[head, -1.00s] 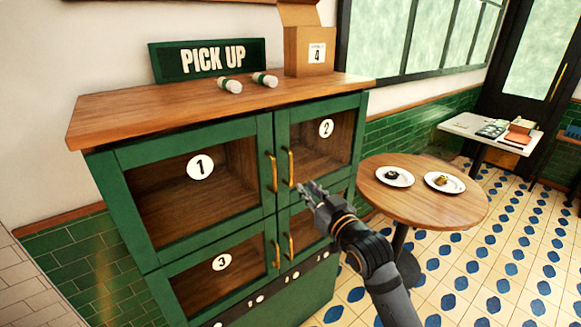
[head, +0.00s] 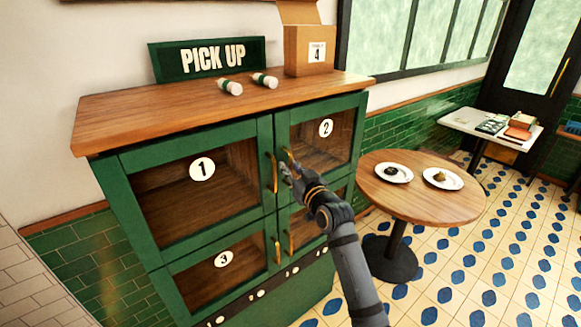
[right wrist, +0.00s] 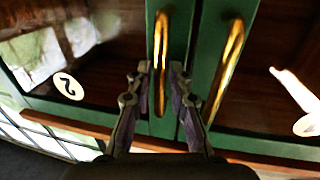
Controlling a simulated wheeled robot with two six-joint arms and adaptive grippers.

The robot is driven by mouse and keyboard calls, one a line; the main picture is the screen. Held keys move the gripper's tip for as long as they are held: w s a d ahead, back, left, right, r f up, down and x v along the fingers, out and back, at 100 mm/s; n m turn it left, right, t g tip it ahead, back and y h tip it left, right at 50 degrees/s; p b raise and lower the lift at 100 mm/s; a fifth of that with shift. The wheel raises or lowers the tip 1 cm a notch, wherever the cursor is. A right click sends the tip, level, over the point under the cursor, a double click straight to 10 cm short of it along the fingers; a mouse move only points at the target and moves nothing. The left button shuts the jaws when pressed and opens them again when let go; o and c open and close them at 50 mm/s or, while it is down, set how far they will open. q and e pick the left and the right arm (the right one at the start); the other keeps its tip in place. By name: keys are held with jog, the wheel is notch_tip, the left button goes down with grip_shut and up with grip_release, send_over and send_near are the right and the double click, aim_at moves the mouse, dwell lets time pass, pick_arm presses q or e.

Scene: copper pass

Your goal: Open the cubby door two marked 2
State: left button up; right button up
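The door marked 2 (head: 318,143) is the upper right glazed door of the green cabinet, and it is closed. Its brass handle (right wrist: 160,50) runs along the door's left edge in the head view. My right gripper (head: 287,168) is at the lower part of this handle. In the right wrist view my right gripper (right wrist: 161,80) is open, with one finger on each side of the handle's end and gaps showing beside it. The number 2 label (right wrist: 68,86) shows there too. My left gripper is not in view.
Door 1 (head: 180,230) is closed, with its brass handle (head: 273,173) close beside door 2's handle. Door 3 (head: 215,290) is below. A round table (head: 420,205) with two plates stands right of the cabinet.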

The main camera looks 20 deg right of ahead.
jog(key=shift+c, duration=0.4)
grip_shut()
jog(key=shift+f, duration=0.1)
